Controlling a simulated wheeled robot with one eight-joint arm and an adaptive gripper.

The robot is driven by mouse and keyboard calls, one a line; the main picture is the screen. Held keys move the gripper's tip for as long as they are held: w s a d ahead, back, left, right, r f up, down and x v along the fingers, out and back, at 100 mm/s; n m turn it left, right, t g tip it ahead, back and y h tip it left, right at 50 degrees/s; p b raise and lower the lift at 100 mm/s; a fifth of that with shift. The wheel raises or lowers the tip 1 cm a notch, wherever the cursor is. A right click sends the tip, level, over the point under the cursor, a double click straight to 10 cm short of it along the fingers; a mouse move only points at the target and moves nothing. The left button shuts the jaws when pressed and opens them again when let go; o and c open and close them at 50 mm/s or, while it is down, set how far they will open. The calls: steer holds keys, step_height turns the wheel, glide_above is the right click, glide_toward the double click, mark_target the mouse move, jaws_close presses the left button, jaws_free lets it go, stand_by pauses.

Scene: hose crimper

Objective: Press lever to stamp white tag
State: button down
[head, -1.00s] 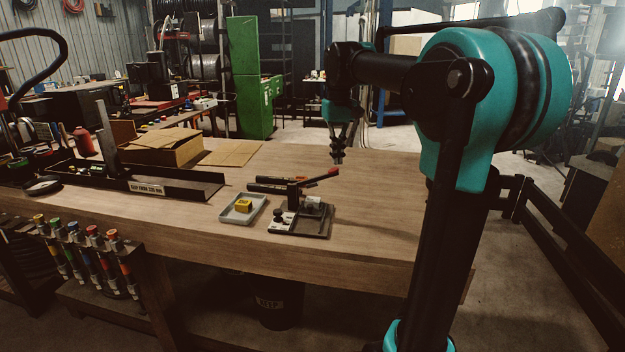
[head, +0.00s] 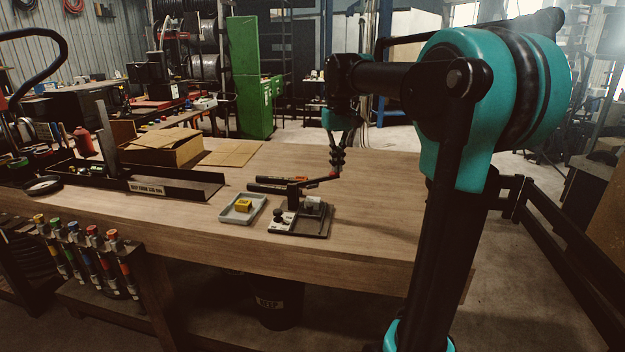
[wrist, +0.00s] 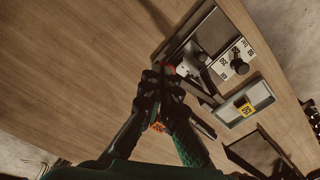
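The stamping press (head: 312,232) sits on the bench on a dark base. Its lever (head: 322,181) sticks out to the right, with a red grip at the end; the red also shows in the wrist view (wrist: 169,69). My gripper (head: 337,166) is right above the lever's red end and appears to touch it from above. In the wrist view my fingertips (wrist: 161,78) are close together over that end, with nothing clearly held between them. A white plate with dark print (wrist: 230,62) lies at the press's front, beside a black knob; I cannot tell whether it is the tag.
A grey tray (head: 232,217) with a yellow block (head: 243,205) stands left of the press. Dark tools (head: 268,185) lie behind it. A long black holder (head: 180,186) and a cardboard box (head: 158,150) are farther left. The bench right of the press is clear.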

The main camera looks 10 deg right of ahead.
mark_target(337, 174)
steer(key=shift+f, duration=2)
step_height(337, 174, up, 13)
stand_by(1.1)
steer(key=shift+s, duration=0.1)
